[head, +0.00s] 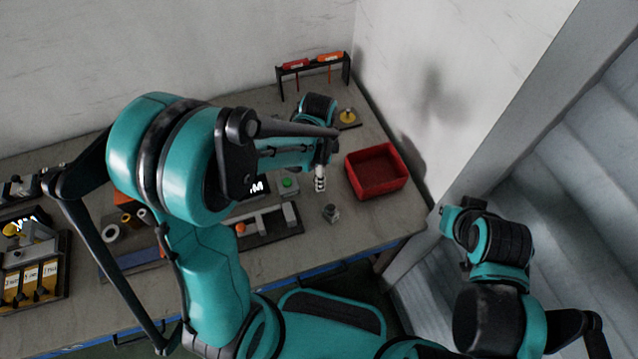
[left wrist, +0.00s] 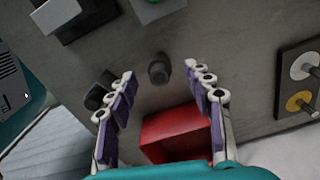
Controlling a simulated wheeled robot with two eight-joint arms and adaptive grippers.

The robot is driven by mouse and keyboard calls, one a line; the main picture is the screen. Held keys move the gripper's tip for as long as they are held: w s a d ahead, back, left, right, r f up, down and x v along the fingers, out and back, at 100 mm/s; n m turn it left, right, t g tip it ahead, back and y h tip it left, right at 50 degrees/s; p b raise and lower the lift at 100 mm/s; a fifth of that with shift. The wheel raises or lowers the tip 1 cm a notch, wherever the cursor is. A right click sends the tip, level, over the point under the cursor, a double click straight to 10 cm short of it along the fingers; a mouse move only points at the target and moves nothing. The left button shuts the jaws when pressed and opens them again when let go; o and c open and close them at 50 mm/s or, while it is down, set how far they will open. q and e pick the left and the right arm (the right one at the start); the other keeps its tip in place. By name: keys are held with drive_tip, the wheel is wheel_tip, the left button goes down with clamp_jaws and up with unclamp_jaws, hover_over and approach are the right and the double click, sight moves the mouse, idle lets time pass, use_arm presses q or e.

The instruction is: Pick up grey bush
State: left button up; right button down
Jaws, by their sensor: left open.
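The grey bush (head: 331,213) is a small dark grey cylinder on the grey table, in front of the red bin's left side in the head view. In the left wrist view the grey bush (left wrist: 158,72) shows between and slightly beyond my fingertips. My left gripper (head: 320,183) points down above the table, just behind the bush in the head view. In the left wrist view my left gripper (left wrist: 159,70) is open and empty, with a finger on each side of the bush. I cannot tell the exact height gap. My right arm is at the lower right, off the table; its fingers do not show.
A red bin (head: 385,188) stands right of the bush; it also shows in the left wrist view (left wrist: 165,126). A fixture with a green button (head: 287,183) is close on the left. A black rack (head: 346,68) stands at the back. A wall bounds the table's right side.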

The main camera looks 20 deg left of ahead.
use_arm(q)
wheel_tip(320, 180, down, 3)
drive_tip(key=shift+f+b, duration=0.1)
drive_tip(key=shift+b, duration=0.35)
drive_tip(key=shift+c, duration=0.2)
clamp_jaws()
